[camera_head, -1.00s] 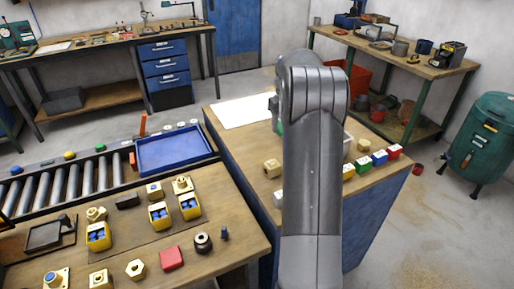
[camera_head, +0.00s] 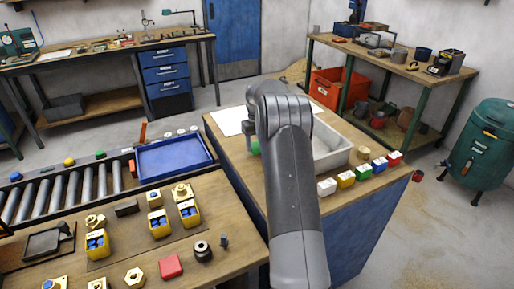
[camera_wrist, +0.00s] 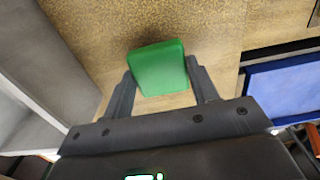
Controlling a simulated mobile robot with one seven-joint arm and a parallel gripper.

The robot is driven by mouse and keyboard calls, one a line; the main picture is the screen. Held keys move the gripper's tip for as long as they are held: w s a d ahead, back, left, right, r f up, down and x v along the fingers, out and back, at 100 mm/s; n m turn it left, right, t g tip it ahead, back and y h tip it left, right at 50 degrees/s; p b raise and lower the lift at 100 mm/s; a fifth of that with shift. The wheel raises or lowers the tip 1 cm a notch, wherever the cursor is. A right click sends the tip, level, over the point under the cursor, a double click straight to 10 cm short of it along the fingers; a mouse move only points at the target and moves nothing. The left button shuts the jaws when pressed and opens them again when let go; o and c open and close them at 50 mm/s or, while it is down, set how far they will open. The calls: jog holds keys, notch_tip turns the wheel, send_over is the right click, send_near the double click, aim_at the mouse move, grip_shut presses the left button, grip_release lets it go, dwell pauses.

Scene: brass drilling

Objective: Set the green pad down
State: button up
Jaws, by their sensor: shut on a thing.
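The green pad (camera_wrist: 158,66) is a small green block held between the two dark fingers of my gripper (camera_wrist: 160,82) in the wrist view. My gripper is shut on it, over a bare tan wooden surface (camera_wrist: 200,35). I cannot tell whether the pad touches the wood. In the head view a bit of the green pad (camera_head: 254,147) shows left of my arm, above the workbench with the blue side. My arm hides most of the gripper there.
A white bin (camera_head: 341,155) stands right of my arm, with white, yellow, green, blue and red blocks (camera_head: 362,172) in front. A white sheet (camera_head: 226,122) lies at the back left. A blue tray (camera_head: 174,157) is left. The bench holds yellow holders (camera_head: 97,243) and brass parts.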

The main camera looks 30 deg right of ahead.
jog(key=shift+f, duration=1)
jog(key=o, duration=1)
jog(key=shift+f, duration=0.15)
